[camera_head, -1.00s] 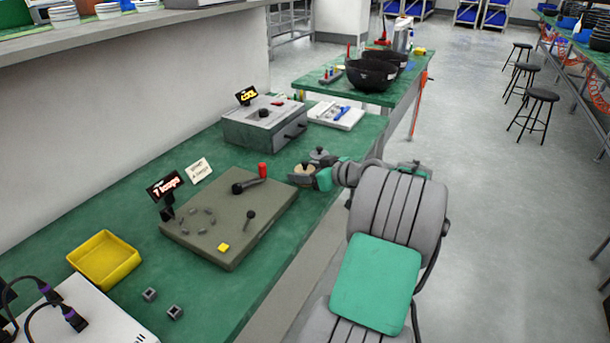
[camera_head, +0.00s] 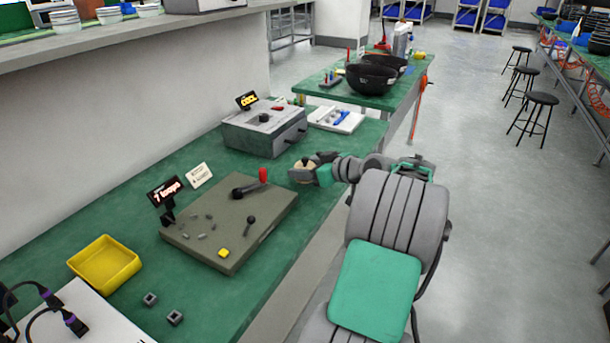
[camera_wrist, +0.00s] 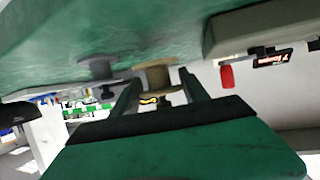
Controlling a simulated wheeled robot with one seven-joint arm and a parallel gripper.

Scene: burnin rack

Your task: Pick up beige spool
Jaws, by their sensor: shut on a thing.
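My gripper (camera_wrist: 158,88) is shut on the beige spool (camera_wrist: 158,76), which shows between its two fingers in the wrist view. In the head view the beige spool (camera_head: 300,174) is small and partly hidden by my gripper (camera_head: 308,172), near the right edge of the green bench. I cannot tell whether the spool touches the bench top. A grey spool (camera_wrist: 98,69) stands beside it in the wrist view, apart from the fingers.
A grey-brown board (camera_head: 215,245) with levers and a red knob lies left of my gripper. A grey box (camera_head: 265,133) stands behind. A yellow tray (camera_head: 105,265) and two small grey blocks are at the front left. Open floor lies right of the bench.

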